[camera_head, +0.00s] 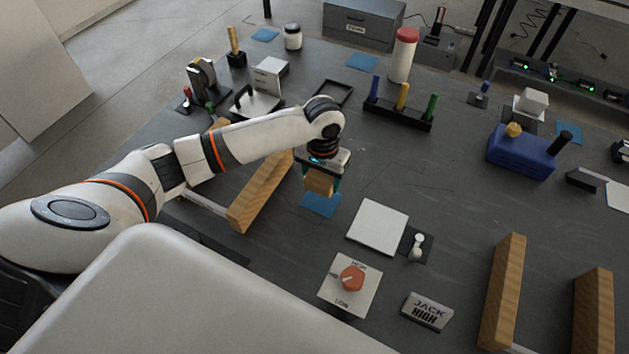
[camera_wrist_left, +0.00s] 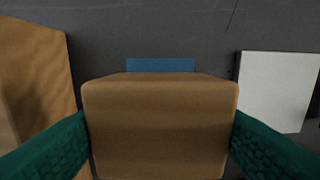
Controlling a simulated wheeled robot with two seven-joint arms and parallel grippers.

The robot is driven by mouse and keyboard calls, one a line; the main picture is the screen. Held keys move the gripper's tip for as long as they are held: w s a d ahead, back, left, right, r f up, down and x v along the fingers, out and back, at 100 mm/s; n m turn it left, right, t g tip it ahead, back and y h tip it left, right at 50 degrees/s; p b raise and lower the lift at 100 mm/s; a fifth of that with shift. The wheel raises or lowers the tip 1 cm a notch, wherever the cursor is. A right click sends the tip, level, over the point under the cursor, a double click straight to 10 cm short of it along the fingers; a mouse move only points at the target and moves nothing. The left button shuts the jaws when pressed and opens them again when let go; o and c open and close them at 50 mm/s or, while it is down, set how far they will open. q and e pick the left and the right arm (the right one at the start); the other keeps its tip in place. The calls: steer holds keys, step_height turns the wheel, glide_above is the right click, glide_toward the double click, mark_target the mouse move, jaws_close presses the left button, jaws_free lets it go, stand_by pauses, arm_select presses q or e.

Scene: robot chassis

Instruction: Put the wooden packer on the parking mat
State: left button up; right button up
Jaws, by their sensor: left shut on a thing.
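My left gripper (camera_head: 321,182) points down and is shut on the wooden packer (camera_head: 319,184), a small light-brown block. In the left wrist view the packer (camera_wrist_left: 160,125) sits between the two green finger pads. A blue square mat (camera_head: 321,204), which looks like the parking mat, lies flat on the table just below and in front of the packer. Its blue strip (camera_wrist_left: 160,65) shows beyond the packer in the left wrist view, partly hidden by it. The packer appears held above the table. My right gripper is not in view.
A long wooden beam (camera_head: 260,192) stands close left of the gripper. A white plate (camera_head: 378,227) lies to the right of the mat. A red-knob dial (camera_head: 351,278) and a JACK HIGH sign (camera_head: 427,311) are nearer. Other blue mats (camera_head: 362,62) lie farther back.

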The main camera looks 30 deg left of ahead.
mark_target(322, 175)
arm_select(q)
step_height(322, 175, down, 2)
steer(key=shift+f, duration=2.15)
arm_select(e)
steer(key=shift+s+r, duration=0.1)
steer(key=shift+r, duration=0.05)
arm_select(q)
steer(key=shift+f, duration=0.1)
steer(key=o, duration=1)
step_height(322, 175, up, 12)
steer(key=shift+r, duration=0.15)
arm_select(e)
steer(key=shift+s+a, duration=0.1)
